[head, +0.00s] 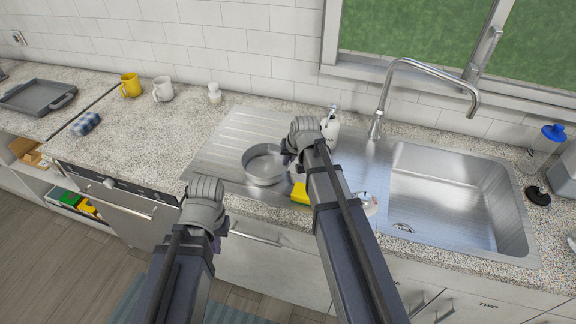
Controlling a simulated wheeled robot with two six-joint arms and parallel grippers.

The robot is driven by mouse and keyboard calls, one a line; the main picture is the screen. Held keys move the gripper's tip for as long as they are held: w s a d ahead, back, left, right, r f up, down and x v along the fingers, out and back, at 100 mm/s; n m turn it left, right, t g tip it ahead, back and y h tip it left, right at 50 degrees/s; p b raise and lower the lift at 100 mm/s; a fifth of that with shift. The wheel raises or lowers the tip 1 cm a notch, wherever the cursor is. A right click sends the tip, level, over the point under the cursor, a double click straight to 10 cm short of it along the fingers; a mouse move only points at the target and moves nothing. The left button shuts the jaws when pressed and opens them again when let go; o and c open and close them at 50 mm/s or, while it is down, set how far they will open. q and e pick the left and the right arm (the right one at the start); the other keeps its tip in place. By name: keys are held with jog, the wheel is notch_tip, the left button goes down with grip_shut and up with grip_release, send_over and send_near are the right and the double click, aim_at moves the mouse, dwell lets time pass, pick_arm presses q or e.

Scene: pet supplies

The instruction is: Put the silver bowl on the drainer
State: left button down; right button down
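The silver bowl (264,177) is a round, shallow metal bowl, upright over the front right part of the drainer. The drainer (238,130) is the ridged steel area left of the sink. I cannot tell whether the bowl rests on the steel or is held just above it. My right gripper (289,156) is at the bowl's right rim; its fingers are mostly hidden, so its grip is unclear. My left gripper (203,206) is over the counter's front edge, left of and nearer than the bowl, apart from it. Its fingers are hidden behind the wrist.
A yellow sponge (299,193) and a partly hidden white item (364,203) lie beside my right arm. A soap bottle (330,128) and faucet (376,124) stand behind. The sink basin (440,190) is empty. Mugs (162,90) stand back left; the left counter is mostly clear.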

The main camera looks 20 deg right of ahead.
jog(key=shift+f, duration=0.15)
jog(key=c, duration=1.1)
grip_release()
jog(key=shift+o, duration=0.2)
jog(key=shift+s+r+p, duration=0.15)
jog(key=shift+r+p, duration=0.4)
jog(key=shift+r, duration=0.1)
jog(key=p+v, duration=1)
jog(key=v, duration=0.1)
jog(key=s+a+f+n+g+h, duration=0.2)
jog(key=s+a+n+g, duration=0.3)
jog(key=s+a, duration=1)
jog(key=s+n, duration=0.1)
jog(key=s, duration=0.2)
jog(key=shift+s+a+n, duration=0.3)
jog(key=shift+a, duration=0.1)
